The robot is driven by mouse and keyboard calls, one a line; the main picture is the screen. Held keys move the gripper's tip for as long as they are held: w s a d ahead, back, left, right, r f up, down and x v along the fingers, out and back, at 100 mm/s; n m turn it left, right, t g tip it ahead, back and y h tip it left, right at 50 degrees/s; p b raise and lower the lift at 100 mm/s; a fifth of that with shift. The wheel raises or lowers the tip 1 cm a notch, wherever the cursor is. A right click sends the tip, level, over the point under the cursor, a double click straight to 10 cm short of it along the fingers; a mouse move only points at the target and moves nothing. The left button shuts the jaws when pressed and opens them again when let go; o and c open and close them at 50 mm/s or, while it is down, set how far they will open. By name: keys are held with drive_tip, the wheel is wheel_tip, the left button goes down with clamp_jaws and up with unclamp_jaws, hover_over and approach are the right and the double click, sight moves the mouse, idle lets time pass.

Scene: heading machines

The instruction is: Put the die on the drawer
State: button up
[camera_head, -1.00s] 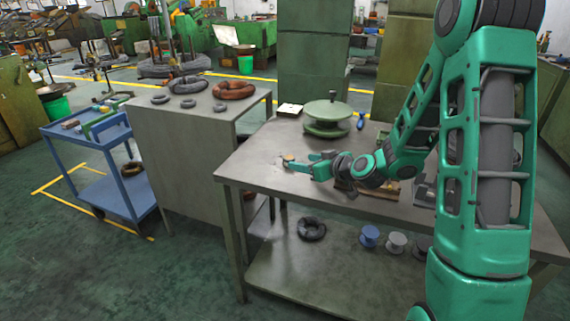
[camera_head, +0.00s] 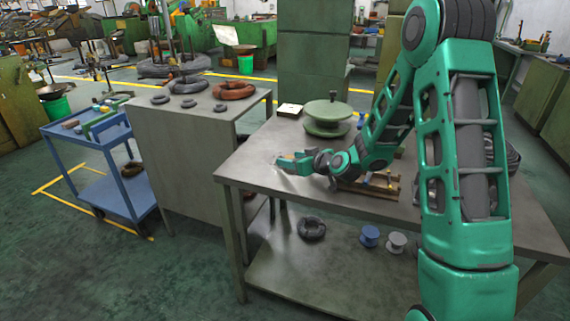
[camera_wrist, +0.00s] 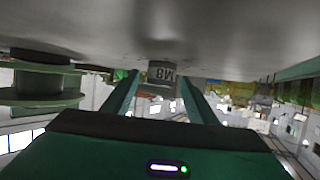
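The die, a small grey metal piece marked M8 (camera_wrist: 162,72), sits on the table top, which fills the top of the upside-down wrist view. My gripper (camera_wrist: 160,78) is open, with one finger on each side of the die and a gap visible on both sides. In the head view my gripper (camera_head: 281,160) is low over the table's left part, and the die is too small to make out clearly there. No drawer can be clearly picked out; a grey cabinet (camera_head: 195,150) stands left of the table.
A green spool (camera_head: 327,119) and a small pale box (camera_head: 290,110) stand behind my gripper on the table (camera_head: 245,175). A wooden rack (camera_head: 370,186) is to its right. Coils and rings lie on the cabinet. A blue cart (camera_head: 90,155) stands farther left.

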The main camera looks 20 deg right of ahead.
clamp_jaws()
drive_tip(key=shift+r, duration=0.1)
drive_tip(key=shift+r, duration=0.45)
wheel_tip(320, 180, up, 4)
drive_tip(key=shift+s+a+f, duration=0.1)
drive_tip(key=shift+a+f, duration=0.05)
drive_tip(key=shift+f, duration=0.05)
drive_tip(key=s+a+r, duration=0.6)
drive_tip(key=s+a, duration=0.1)
drive_tip(key=s, duration=0.1)
drive_tip(key=shift+s+a+r, duration=0.2)
drive_tip(key=shift+a, duration=0.1)
